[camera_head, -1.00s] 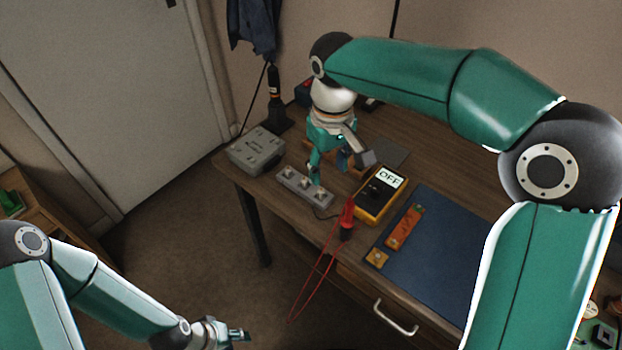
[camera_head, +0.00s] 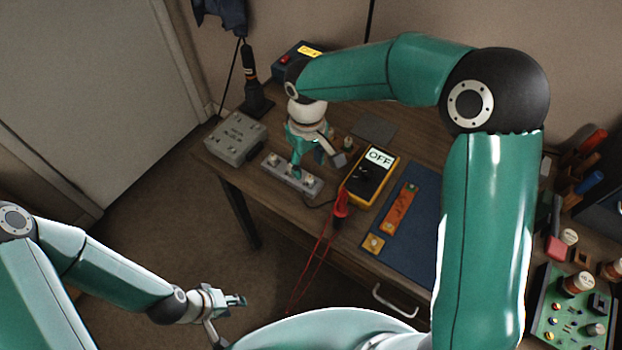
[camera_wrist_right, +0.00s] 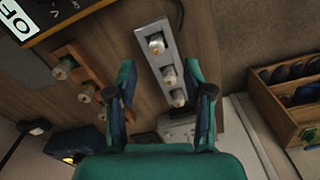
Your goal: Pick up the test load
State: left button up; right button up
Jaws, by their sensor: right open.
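A grey strip with three round pale-topped knobs (camera_head: 310,187) lies on the wooden desk near its left edge. No label marks it as the test load, so I cannot tell for sure which object that is. My right gripper (camera_head: 318,168) is open, pointing down over the strip and hiding part of it. In the right wrist view the strip (camera_wrist_right: 158,57) shows between and beyond the two spread fingers (camera_wrist_right: 160,80), with nothing held. My left gripper (camera_head: 226,318) is open and empty, low over the floor and away from the desk.
A grey box (camera_head: 235,138) stands left of the strip. A yellow multimeter (camera_head: 369,178) reading OFF, with red leads, stands right. A blue mat (camera_head: 405,250) bears an orange strip (camera_head: 399,211). A wooden holder with several knobs (camera_wrist_right: 75,70) is near my right gripper.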

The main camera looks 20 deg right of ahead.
aim_at(310, 175)
jog(key=shift+w+d+f+p, duration=0.1)
jog(key=shift+f+p, duration=0.1)
jog(key=shift+f, duration=0.8)
jog(key=shift+s+d+f+p, duration=0.1)
jog(key=shift+f+p, duration=0.1)
jog(key=shift+f, duration=0.85)
jog(key=shift+w+d+f+p, duration=0.1)
jog(key=shift+f+p, duration=0.1)
jog(key=shift+f, duration=0.8)
grip_shut()
